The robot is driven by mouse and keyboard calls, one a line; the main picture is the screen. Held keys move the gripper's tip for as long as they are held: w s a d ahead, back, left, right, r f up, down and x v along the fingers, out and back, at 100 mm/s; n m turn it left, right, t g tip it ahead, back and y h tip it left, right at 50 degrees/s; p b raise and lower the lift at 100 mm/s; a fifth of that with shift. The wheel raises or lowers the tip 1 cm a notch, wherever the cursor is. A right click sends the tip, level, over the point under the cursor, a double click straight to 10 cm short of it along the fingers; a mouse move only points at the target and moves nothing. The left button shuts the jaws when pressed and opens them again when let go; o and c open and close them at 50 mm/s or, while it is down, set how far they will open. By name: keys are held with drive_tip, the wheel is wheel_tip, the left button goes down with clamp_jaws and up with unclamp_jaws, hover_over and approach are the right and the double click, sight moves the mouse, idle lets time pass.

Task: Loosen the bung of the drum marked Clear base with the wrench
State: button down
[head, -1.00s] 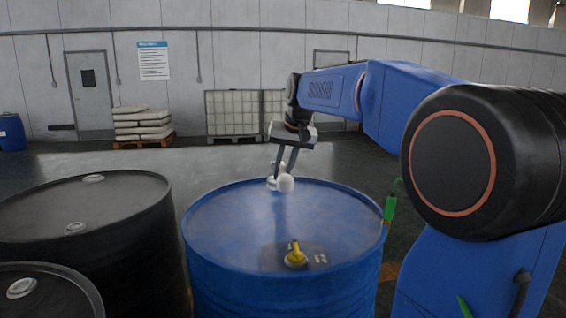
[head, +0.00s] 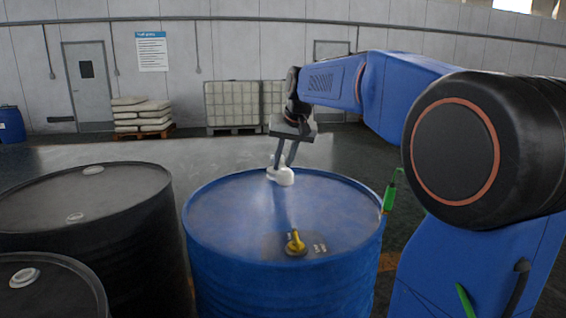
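The blue drum (head: 235,215) stands upright in the middle of the head view. A white knobbed piece (head: 283,177) is at the far part of its lid. My gripper (head: 284,165) reaches down there with two dark fingers, their tips at the white piece. I cannot tell whether they grip it or whether it is a bung or part of a tool. A yellow piece (head: 295,243) stands on a round base near the lid's front. Small marks beside it are too small to read. I cannot make out a wrench for certain, nor the words Clear base.
A black drum (head: 120,200) stands close on the left, with another dark drum (head: 60,290) nearer. A green clamp (head: 389,198) with a cable sits at the blue drum's right rim. Sacks on a pallet (head: 140,116) and a white caged tank (head: 232,105) are far back, beyond open floor.

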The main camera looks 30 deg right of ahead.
drive_tip(key=shift+f, duration=1.85)
idle(1.0)
drive_tip(key=shift+s+d+n+y, duration=0.2)
drive_tip(key=shift+d+n+y, duration=0.1)
drive_tip(key=shift+d+n, duration=0.65)
drive_tip(key=shift+s+d+n+y, duration=0.25)
drive_tip(key=shift+d+n, duration=0.4)
drive_tip(key=shift+d, duration=0.55)
drive_tip(key=shift+w+d+n+g+y, duration=0.15)
drive_tip(key=shift+d+n+g+y, duration=0.15)
drive_tip(key=shift+d+n, duration=0.65)
drive_tip(key=shift+w+d+n+g+y, duration=0.1)
drive_tip(key=shift+d+n+g+y, duration=0.2)
drive_tip(key=shift+d+n, duration=0.65)
drive_tip(key=shift+d+m, duration=0.25)
drive_tip(key=shift+m, duration=0.05)
drive_tip(key=shift+d, duration=0.1)
